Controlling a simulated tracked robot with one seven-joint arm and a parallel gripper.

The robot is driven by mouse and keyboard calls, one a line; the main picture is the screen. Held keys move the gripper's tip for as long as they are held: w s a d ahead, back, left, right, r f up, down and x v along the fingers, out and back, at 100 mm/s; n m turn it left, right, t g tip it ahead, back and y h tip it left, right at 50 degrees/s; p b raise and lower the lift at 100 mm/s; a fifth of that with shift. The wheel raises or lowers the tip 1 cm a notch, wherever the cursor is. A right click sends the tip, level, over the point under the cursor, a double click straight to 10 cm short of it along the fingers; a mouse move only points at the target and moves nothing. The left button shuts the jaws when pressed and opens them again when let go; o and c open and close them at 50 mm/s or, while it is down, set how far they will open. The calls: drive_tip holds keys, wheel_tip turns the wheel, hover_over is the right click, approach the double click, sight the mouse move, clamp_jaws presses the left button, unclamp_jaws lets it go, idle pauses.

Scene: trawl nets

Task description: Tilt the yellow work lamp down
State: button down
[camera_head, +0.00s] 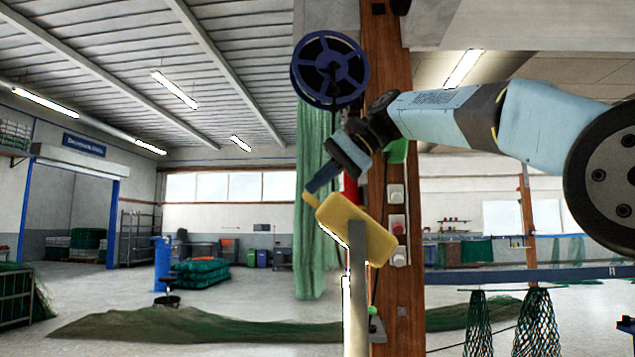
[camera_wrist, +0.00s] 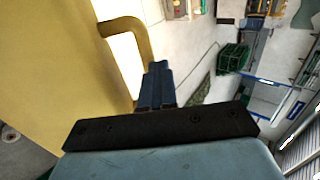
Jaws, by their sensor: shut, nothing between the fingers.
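The yellow work lamp (camera_head: 357,228) sits on top of a grey post (camera_head: 358,290) in front of the wooden column. Its head is tilted, with a bright lit edge along its lower left side. A short yellow handle sticks out at its upper left. In the wrist view the lamp body (camera_wrist: 50,70) fills the left side, and its curved yellow handle (camera_wrist: 135,35) stands beside the fingertips. My gripper (camera_head: 312,187) is shut and empty, close to the handle. The shut fingers also show in the wrist view (camera_wrist: 157,75). I cannot tell whether they touch the handle.
The wooden column (camera_head: 385,60) stands right behind the lamp, with switch boxes (camera_head: 397,224) on it. A blue hose reel (camera_head: 329,68) and a hanging green net (camera_head: 315,150) are beside it. A blue rail (camera_head: 540,275) runs to the right.

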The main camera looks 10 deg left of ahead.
drive_tip(key=shift+a+f, duration=0.25)
drive_tip(key=shift+f, duration=0.05)
drive_tip(key=shift+d+r, duration=0.15)
drive_tip(key=shift+r, duration=0.35)
drive_tip(key=w+d+r, duration=0.1)
drive_tip(key=d+r, duration=0.5)
drive_tip(key=r, duration=0.5)
drive_tip(key=shift+d+r, duration=0.3)
drive_tip(key=shift+d, duration=0.05)
idle(0.6)
